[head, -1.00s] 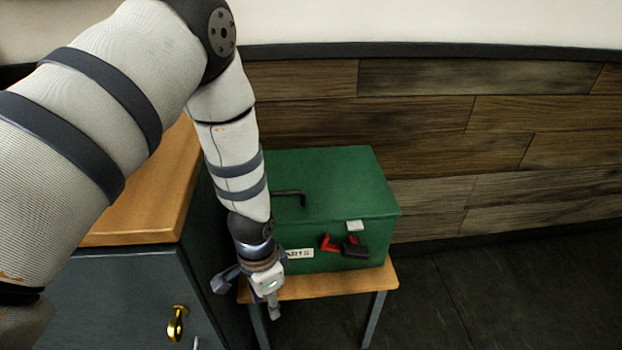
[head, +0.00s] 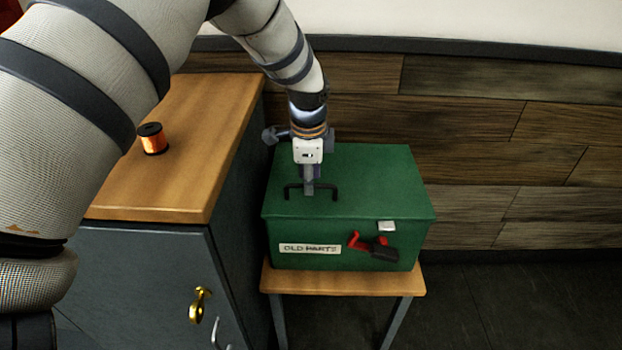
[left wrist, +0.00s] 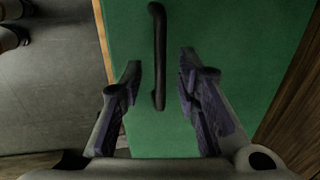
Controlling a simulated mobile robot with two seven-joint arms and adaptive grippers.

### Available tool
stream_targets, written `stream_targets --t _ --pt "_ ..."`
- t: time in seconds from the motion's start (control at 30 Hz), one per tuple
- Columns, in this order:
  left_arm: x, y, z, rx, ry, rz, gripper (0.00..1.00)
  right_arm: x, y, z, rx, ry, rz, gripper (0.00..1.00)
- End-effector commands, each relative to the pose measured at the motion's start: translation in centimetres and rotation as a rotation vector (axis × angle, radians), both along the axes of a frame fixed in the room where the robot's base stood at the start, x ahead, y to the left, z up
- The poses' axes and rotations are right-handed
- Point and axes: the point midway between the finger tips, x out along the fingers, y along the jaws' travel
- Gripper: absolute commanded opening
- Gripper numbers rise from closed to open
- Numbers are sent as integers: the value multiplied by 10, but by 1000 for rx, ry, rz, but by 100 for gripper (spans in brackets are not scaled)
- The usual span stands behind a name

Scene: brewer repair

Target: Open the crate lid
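The green crate (head: 385,185) stands on a small wooden stool, its lid shut. A label reading "OLD PARTS" (head: 310,248) is on its front. A dark bar handle (head: 328,188) sits on the lid. A red and black latch (head: 372,246) is on the front below a light catch plate (head: 387,226). My left gripper (head: 308,190) is over the lid at the handle. In the left wrist view the left gripper (left wrist: 158,85) is open, with the handle (left wrist: 158,50) between and ahead of its fingers, apparently touching neither. My right gripper is not in view.
A grey cabinet (head: 150,270) with a wooden top stands left of the crate, close beside it. An orange and black spool (head: 152,138) is on its top. The stool (head: 345,282) barely exceeds the crate. A plank wall (head: 470,120) is behind; floor at right is clear.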

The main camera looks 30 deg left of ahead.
Motion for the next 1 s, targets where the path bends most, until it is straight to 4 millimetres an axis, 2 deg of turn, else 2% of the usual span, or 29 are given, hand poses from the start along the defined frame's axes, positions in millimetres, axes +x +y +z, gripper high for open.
stream_targets --t 0.3,0.33,0.43,0.47,0.77,1.0 --pt "1 1 -5 0 -2 1 30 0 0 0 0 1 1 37" --pt "1 1 -5 0 -2 1 25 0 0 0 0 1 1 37" --pt "1 1 -5 0 -1 1 3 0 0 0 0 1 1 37" --pt "1 1 -5 0 -1 1 0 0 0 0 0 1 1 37" --pt "2 1 -4 -4 2 1 0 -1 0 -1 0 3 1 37" --pt "8 5 13 -45 64 3 0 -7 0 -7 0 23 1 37"
